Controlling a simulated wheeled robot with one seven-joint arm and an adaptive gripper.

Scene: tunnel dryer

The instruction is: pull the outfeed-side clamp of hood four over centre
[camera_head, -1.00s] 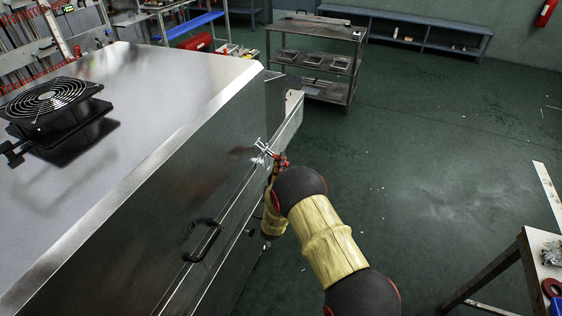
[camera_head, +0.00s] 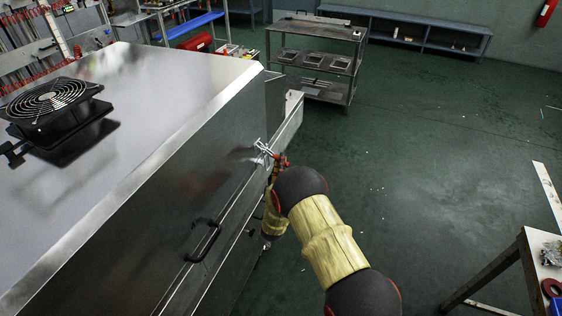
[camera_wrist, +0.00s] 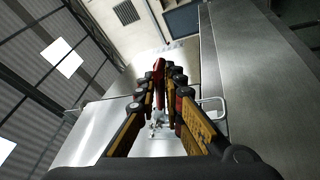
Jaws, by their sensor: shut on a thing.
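The hood (camera_head: 200,160) is a large steel box with a sloped front, filling the left of the head view. A small bright metal clamp (camera_head: 263,148) sits on its lower front edge near the far end. My gripper (camera_head: 280,160) is at this clamp, and my arm reaches in from the lower right. In the wrist view my gripper (camera_wrist: 162,85) is shut around a red handle (camera_wrist: 159,58) that stands up between the fingers. The clamp's metal base (camera_wrist: 155,126) shows small below it, partly hidden by the fingers.
A black handle (camera_head: 202,240) is on the hood's front, nearer than the clamp. A black fan (camera_head: 52,98) sits on the hood top. A grey trolley (camera_head: 316,55) stands beyond. A workbench (camera_head: 548,262) is at lower right. The green floor between is open.

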